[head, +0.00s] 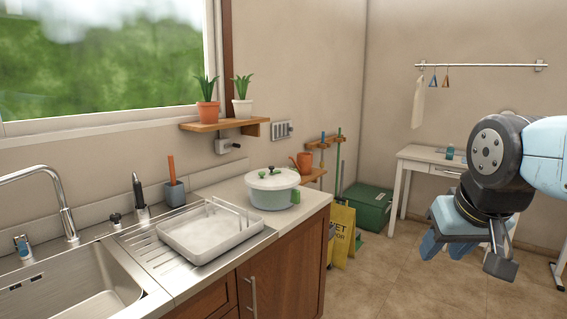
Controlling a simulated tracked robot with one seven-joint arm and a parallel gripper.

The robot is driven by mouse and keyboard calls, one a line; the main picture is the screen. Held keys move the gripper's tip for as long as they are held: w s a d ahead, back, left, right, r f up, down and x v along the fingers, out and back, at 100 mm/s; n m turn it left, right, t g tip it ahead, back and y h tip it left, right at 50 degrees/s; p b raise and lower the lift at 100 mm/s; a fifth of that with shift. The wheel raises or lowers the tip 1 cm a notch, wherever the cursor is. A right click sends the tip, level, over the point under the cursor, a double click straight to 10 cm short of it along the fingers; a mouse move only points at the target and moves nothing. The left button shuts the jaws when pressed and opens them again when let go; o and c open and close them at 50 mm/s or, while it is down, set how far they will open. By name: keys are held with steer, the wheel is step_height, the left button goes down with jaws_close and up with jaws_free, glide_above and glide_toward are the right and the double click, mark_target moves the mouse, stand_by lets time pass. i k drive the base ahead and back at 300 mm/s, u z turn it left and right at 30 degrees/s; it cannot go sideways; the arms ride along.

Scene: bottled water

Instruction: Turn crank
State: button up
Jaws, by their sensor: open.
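I cannot make out a crank in the head view. My gripper (468,254) is at the right, on the end of my blue and dark grey arm. It is open, points downward, and I see nothing between its fingers. It hangs in the air in front of a white desk (419,154) and well to the right of the kitchen counter (309,200).
The counter holds a steel sink (75,285), a white dish rack (212,232) and a lidded pot (272,190). A yellow wet-floor sign (343,234) and green box (375,211) stand beyond its end. The tiled floor (385,285) between counter and gripper is clear.

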mark_target(271, 168)
steer(key=z, duration=0.25)
steer(key=i, duration=1.95)
steer(key=u, duration=0.9)
steer(key=k, duration=0.8)
steer(key=u, duration=0.15)
steer(key=i, duration=0.85)
steer(key=z, duration=0.1)
